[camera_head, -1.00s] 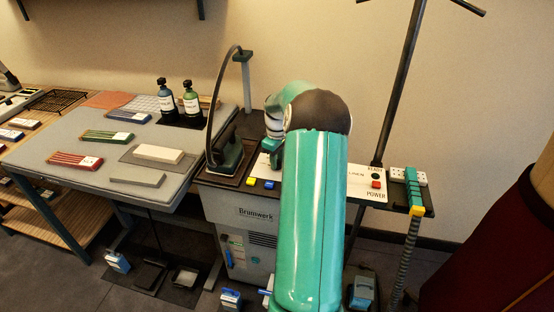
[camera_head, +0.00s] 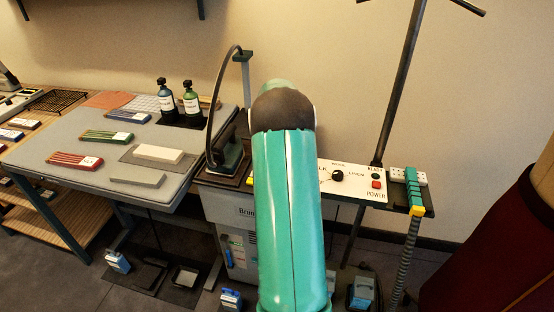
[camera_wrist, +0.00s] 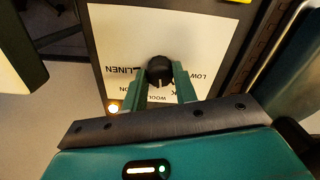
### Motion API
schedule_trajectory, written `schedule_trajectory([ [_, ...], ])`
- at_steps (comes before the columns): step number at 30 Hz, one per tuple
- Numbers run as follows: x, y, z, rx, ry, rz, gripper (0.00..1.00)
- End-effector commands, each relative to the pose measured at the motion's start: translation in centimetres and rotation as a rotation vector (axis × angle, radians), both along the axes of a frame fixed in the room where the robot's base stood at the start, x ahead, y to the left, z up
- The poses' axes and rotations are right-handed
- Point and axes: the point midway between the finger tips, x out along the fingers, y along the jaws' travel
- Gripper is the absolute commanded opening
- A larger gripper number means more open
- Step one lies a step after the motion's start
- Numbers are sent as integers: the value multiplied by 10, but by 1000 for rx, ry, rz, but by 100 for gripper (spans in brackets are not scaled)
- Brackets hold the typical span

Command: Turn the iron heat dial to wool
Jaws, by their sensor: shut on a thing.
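The iron heat dial (camera_wrist: 160,70) is a round black knob on a white panel, with LINEN, LOW and WOOL labels around it. The fingers of my gripper (camera_wrist: 162,84) stand one on each side of the knob, shut on it. The knob's white mark points down in the wrist view, near the partly hidden WOOL label; its exact setting is unclear. The dial also shows just right of my arm in the head view (camera_head: 337,175), where my gripper is hidden behind the arm.
A teal and yellow device (camera_head: 412,190) stands farther right, beside a dark pole (camera_head: 400,80). The grey board (camera_head: 60,140) at left carries bottles and colored packs.

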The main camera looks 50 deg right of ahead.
Motion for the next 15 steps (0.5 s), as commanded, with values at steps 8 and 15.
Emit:
schedule_trajectory([
  [8,1,0,1,-1,-2,-117,6],
  [15,0,-1,1,-2,-1,-149,6],
])
